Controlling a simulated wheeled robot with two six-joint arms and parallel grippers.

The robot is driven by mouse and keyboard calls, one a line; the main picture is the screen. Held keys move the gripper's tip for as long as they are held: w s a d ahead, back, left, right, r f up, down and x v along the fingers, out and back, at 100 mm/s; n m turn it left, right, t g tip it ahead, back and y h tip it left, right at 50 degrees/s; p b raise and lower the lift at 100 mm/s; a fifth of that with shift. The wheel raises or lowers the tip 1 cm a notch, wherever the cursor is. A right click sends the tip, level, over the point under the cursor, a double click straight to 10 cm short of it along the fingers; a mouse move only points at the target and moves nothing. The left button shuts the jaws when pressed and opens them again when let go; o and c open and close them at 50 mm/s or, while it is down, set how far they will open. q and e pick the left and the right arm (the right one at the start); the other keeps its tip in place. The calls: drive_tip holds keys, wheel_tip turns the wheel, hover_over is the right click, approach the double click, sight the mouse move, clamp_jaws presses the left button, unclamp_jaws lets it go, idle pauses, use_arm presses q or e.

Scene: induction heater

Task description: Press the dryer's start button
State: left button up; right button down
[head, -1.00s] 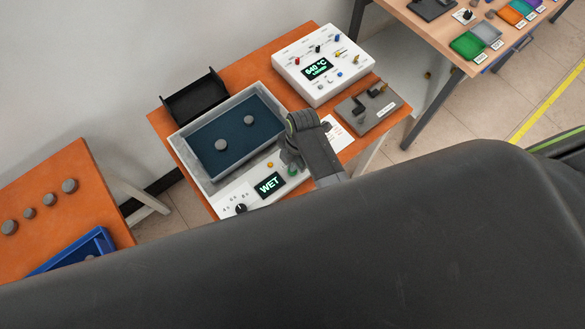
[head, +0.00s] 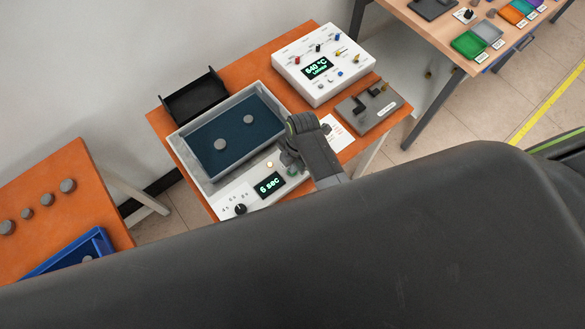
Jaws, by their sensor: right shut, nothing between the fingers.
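The dryer is a grey open tray (head: 196,173) with a dark blue floor and a white control panel (head: 228,201) along its front. Two grey round pieces (head: 221,145) lie apart in the tray. The panel's display (head: 269,185) reads "6 sec". A black knob (head: 240,209) sits at its left, and a pale lit round light or button (head: 269,164) is above the display. A green button (head: 292,171) shows beside my right gripper (head: 290,163), which is shut and empty, pointing down over the panel's right end. Whether the fingertips touch the button cannot be told. My left gripper is not in view.
A white heater unit (head: 343,75) showing 640 °C stands behind right, with a grey fixture plate (head: 385,110) in front of it. A black bin (head: 194,101) is behind the tray. A side table (head: 60,180) at left holds round pieces and a blue tray (head: 58,259).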

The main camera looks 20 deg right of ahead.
wheel_tip(320, 180, up, 3)
drive_tip(key=p, duration=0.3)
drive_tip(key=shift+r+b, duration=0.1)
drive_tip(key=shift+b, duration=0.2)
drive_tip(key=shift+r, duration=1.9)
